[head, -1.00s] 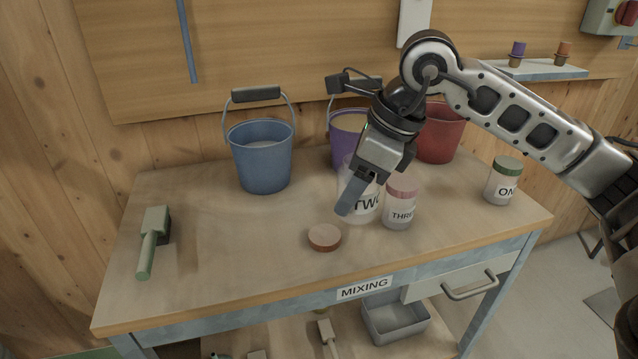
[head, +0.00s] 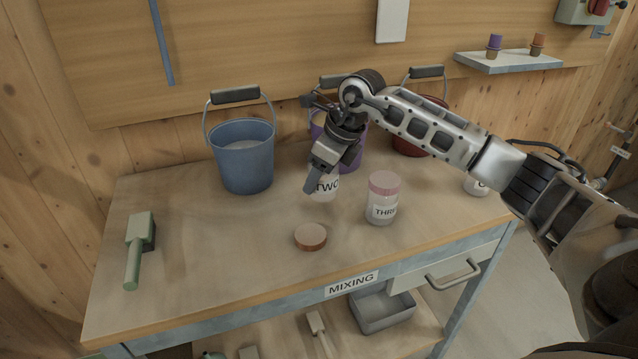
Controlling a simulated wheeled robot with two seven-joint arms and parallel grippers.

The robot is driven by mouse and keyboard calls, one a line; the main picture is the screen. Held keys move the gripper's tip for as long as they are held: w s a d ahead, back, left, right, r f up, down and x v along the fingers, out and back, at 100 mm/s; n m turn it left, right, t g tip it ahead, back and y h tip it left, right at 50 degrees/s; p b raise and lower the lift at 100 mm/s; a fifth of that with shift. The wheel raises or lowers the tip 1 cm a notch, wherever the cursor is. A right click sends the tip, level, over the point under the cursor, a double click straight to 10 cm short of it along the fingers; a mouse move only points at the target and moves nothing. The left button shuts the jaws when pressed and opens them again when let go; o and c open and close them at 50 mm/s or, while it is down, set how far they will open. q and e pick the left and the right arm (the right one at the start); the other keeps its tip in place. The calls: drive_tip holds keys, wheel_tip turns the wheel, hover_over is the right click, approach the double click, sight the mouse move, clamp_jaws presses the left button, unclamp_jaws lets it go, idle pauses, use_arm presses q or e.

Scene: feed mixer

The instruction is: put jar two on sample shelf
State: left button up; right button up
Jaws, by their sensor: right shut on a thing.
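Jar two (head: 327,187), a clear jar with a black "TWO" label, is on the mixing table (head: 190,260). My right gripper (head: 312,186) reaches down over it and is shut on it; the fingers and wrist hide its upper part. I cannot tell whether its base touches the tabletop. The sample shelf is likely the small grey wall shelf (head: 508,62) at the upper right, holding a purple-topped and an orange-topped piece. My left gripper is not in view.
Jar three (head: 382,200), with a pink lid, stands right of jar two. A brown lid (head: 310,237) lies in front. Blue (head: 245,158), purple (head: 350,150) and red (head: 408,142) buckets stand behind. A green brush (head: 138,245) lies left. Jar one (head: 476,187) is partly hidden by my arm.

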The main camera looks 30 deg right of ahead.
sight(319, 187)
drive_tip(key=shift+w+d+f, duration=0.15)
drive_tip(key=shift+w+f, duration=0.2)
drive_tip(key=shift+f, duration=0.2)
drive_tip(key=shift+f+p, duration=0.4)
drive_tip(key=shift+f, duration=1)
drive_tip(key=shift+f, duration=0.1)
drive_tip(key=o, duration=1)
